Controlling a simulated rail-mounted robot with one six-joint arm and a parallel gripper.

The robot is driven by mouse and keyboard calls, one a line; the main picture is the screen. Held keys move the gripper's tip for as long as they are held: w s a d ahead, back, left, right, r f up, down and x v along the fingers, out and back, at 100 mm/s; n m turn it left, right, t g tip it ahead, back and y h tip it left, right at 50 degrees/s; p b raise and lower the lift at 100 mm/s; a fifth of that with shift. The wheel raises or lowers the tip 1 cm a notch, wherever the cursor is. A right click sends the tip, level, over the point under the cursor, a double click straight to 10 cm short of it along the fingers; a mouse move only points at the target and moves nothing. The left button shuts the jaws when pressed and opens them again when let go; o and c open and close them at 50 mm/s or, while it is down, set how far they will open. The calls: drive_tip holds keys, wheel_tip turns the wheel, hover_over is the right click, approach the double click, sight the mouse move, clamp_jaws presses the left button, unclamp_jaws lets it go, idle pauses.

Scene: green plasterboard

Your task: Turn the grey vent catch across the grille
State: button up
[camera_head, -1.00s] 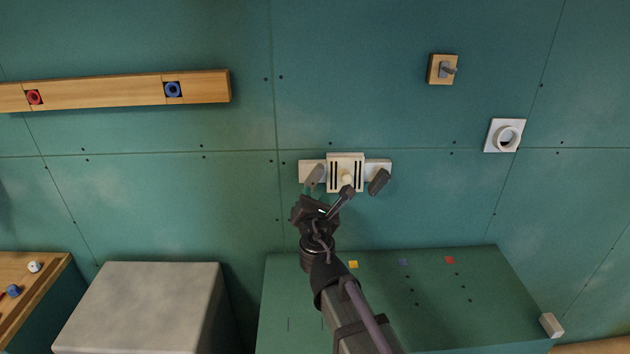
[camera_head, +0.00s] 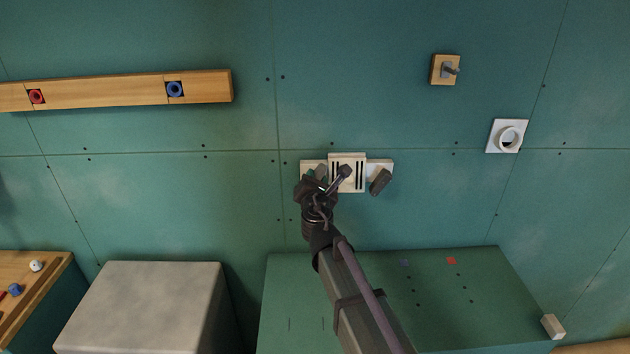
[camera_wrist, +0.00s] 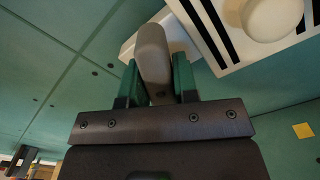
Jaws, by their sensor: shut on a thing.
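The vent grille (camera_head: 335,158) is a cream plate with dark slots on the green wall; it also shows in the wrist view (camera_wrist: 228,52). A round cream knob (camera_wrist: 272,16) stands out from it. A grey catch (camera_wrist: 153,50) sits on a pale block at the grille's left side. In the wrist view my gripper (camera_wrist: 153,80) has its two green fingers on either side of this catch, shut on it. In the head view my gripper (camera_head: 318,182) covers most of that catch. A second grey catch (camera_head: 380,182) hangs tilted at the grille's right side, apart from my gripper.
A wooden rail (camera_head: 120,92) with red and blue rings is at upper left. A wooden plate with a grey peg (camera_head: 445,69) and a white round fitting (camera_head: 507,137) are at right. A grey box (camera_head: 140,305) and a green ledge (camera_head: 470,310) stand below.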

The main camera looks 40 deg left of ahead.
drive_tip(key=shift+m, duration=0.5)
drive_tip(key=m, duration=0.5)
drive_tip(key=shift+f+m, duration=0.1)
drive_tip(key=shift+m, duration=0.2)
drive_tip(key=m, duration=0.5)
drive_tip(key=shift+m, duration=0.4)
drive_tip(key=o, duration=0.6)
drive_tip(key=shift+o, duration=0.2)
drive_tip(key=v, duration=1.1)
